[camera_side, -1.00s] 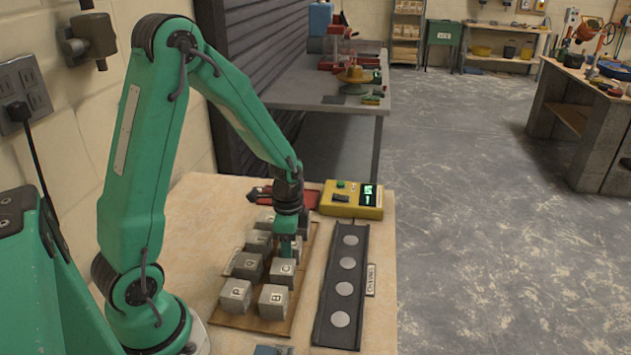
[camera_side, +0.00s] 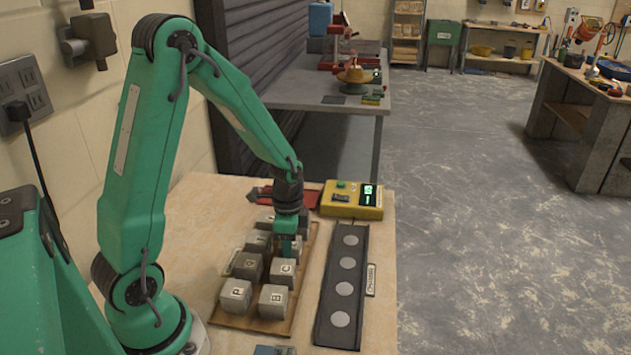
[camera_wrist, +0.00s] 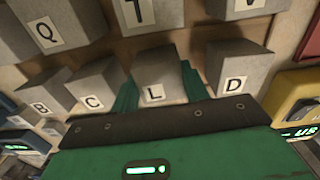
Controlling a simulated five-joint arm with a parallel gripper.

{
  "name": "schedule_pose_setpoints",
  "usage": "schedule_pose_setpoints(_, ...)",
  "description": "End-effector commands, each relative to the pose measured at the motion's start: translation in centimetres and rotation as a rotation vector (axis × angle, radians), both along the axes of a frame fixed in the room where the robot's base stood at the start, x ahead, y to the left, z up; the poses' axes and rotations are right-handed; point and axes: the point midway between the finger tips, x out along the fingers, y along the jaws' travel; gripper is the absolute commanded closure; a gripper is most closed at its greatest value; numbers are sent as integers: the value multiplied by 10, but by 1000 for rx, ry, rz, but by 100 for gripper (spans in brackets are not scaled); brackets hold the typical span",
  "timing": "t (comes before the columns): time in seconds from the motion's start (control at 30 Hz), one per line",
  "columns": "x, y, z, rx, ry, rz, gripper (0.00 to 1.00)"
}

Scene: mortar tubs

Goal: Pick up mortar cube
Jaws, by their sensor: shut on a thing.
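Several grey mortar cubes with letter labels stand on a wooden board (camera_side: 238,322) in the side view. The cube marked C (camera_side: 282,272) is just in front of my gripper (camera_side: 289,250), with the cubes marked B (camera_side: 273,300) and P (camera_side: 236,295) nearer the camera. In the wrist view, the green fingers of my gripper (camera_wrist: 158,88) are closed on the two sides of the cube marked L (camera_wrist: 154,72). In the side view that cube is mostly hidden by my gripper and cube C. I cannot tell whether it is clear of the board.
A black strip (camera_side: 327,300) with several round discs lies right of the board. A yellow box (camera_side: 350,203) with a lit display stands behind it.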

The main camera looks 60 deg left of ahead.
Motion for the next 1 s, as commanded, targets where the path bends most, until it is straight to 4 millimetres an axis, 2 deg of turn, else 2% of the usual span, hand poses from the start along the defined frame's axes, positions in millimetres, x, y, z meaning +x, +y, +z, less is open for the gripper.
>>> schedule_pose_setpoints(0.27,1,0,11,1,-3,0,85)
schedule_pose_setpoints(0.53,1,0,41,2,-6,0,85)
schedule_pose_setpoints(1.0,-22,-75,87,0,-4,-6,85)
